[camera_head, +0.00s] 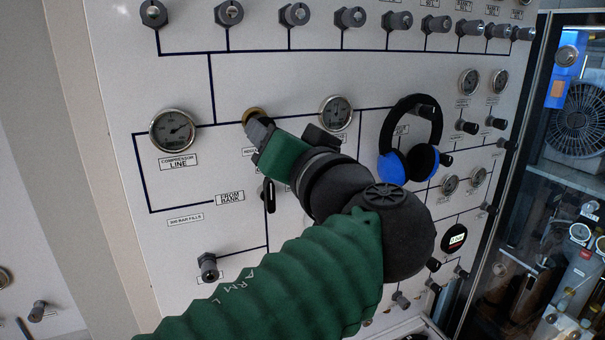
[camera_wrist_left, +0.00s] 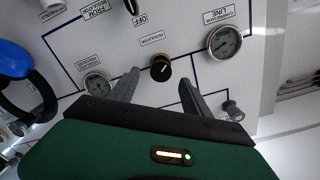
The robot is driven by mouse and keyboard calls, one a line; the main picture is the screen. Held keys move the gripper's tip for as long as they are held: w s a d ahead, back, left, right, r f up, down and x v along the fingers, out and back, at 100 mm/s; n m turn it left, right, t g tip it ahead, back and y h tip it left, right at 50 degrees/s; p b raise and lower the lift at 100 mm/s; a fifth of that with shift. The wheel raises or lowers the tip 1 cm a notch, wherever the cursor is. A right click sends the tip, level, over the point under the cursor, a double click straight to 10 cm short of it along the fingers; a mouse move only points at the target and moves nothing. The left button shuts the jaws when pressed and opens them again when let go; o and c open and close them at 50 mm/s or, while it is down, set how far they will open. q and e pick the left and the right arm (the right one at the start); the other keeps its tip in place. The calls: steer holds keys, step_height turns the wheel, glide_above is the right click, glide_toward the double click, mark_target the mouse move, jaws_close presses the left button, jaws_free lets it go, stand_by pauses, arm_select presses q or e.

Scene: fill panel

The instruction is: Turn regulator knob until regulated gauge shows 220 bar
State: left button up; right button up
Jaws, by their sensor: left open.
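The regulator knob (camera_wrist_left: 160,67) is round and black with a white pointer mark and a brown rim. In the head view only its brownish edge (camera_head: 252,113) shows behind my left gripper (camera_head: 258,128). In the wrist view my left gripper (camera_wrist_left: 158,77) is open, its two grey fingers on either side of the knob's near edge. I cannot tell whether they touch it. The gauge right of the knob (camera_head: 336,112), likely the regulated gauge, also shows in the wrist view (camera_wrist_left: 97,86); its reading is too small to tell. My right gripper is not in view.
The compressor line gauge (camera_head: 173,130) is left of the knob. Blue-and-black ear defenders (camera_head: 407,165) hang on the panel to the right. A row of grey fittings (camera_head: 295,14) runs along the top. A glass-fronted cabinet (camera_head: 560,200) stands at the far right.

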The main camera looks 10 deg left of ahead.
arm_select(q)
steer(key=b+v, duration=0.2)
steer(key=v, duration=1)
steer(key=shift+d+b, duration=0.2)
steer(key=shift+b, duration=0.2)
steer(key=shift+w+a+f, duration=0.1)
steer(key=shift+w+a, duration=0.05)
stand_by(1.0)
